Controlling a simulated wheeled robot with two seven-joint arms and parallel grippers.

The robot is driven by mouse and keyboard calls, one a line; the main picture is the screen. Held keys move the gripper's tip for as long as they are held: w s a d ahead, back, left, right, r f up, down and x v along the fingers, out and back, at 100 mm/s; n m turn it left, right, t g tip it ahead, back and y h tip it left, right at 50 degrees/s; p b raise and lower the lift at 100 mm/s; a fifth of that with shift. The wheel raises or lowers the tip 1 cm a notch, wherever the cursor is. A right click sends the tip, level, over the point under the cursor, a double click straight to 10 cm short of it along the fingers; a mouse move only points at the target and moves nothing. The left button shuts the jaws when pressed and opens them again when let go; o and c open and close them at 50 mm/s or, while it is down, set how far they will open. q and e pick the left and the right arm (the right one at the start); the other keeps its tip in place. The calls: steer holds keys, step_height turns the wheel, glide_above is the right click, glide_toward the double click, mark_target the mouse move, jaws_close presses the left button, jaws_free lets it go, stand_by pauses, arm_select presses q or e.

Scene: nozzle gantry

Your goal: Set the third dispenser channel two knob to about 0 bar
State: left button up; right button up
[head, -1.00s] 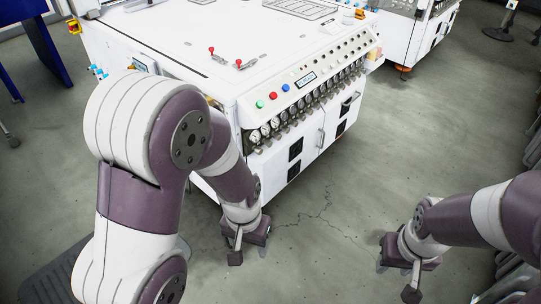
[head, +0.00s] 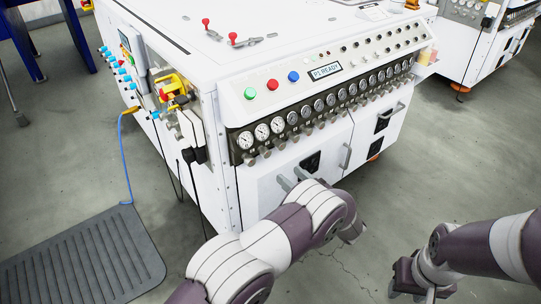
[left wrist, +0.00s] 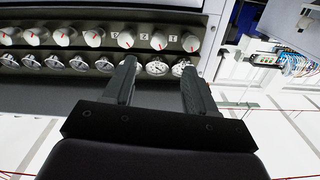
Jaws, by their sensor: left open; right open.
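A row of white knobs with red pointer marks (left wrist: 158,41) runs along the panel in the left wrist view, beside a row of round gauges (left wrist: 157,68). In the head view the gauges (head: 292,118) line the cabinet front with small knobs (head: 282,146) below them. Tiny labels stand between the knobs; I cannot tell which knob is the third dispenser's channel two, or its reading. My left gripper (head: 292,178) is open and empty in front of the left end of the row; its dark fingers (left wrist: 157,88) are spread before the gauges. My right gripper (head: 406,292) is low at right, away from the cabinet.
The white cabinet (head: 180,50) carries green, red and blue buttons (head: 272,84) and a lit display (head: 325,70). Its left side has valves and hoses (head: 172,85). A dark floor mat (head: 85,260) lies at left. Another white machine (head: 470,60) stands behind right. Floor at right is clear.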

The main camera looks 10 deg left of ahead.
mark_target(268, 156)
arm_select(q)
steer(key=b+x, duration=0.3)
steer(key=x, duration=0.7)
steer(key=shift+w+a+f, duration=0.2)
steer(key=shift+w+a, duration=0.05)
steer(key=shift+w, duration=0.1)
steer(key=shift+w+a+r, duration=0.1)
steer(key=shift+w+a, duration=0.05)
steer(key=shift+a, duration=0.05)
steer(key=shift+c, duration=0.3)
jaws_close()
